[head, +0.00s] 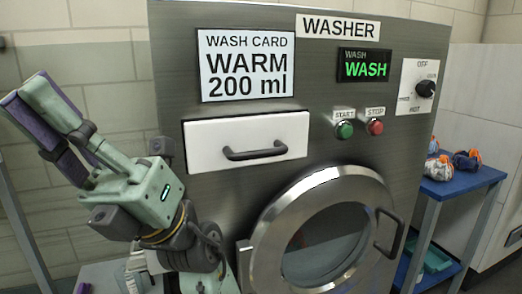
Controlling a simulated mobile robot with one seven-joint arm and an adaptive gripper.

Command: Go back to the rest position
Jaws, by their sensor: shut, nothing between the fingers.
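My gripper (40,108) is raised at the left of the head view, with its long fingers pointing up and left. It is shut and empty, apart from everything around it. The washer (226,183) fills the middle of the view. Its drawer (245,140) with a dark handle is closed. Its round glass door (325,245) looks closed. The display (365,65) reads WASH in green. A green START button (344,131) and a red STOP button (376,128) sit below it. The dial (425,89) is at the right.
A wash card (246,65) on the washer reads WARM 200 ml. A blue table (455,185) at the right holds several orange, white and dark bundles (438,166), with a green tray (437,258) on its lower shelf. A tiled wall stands behind my gripper.

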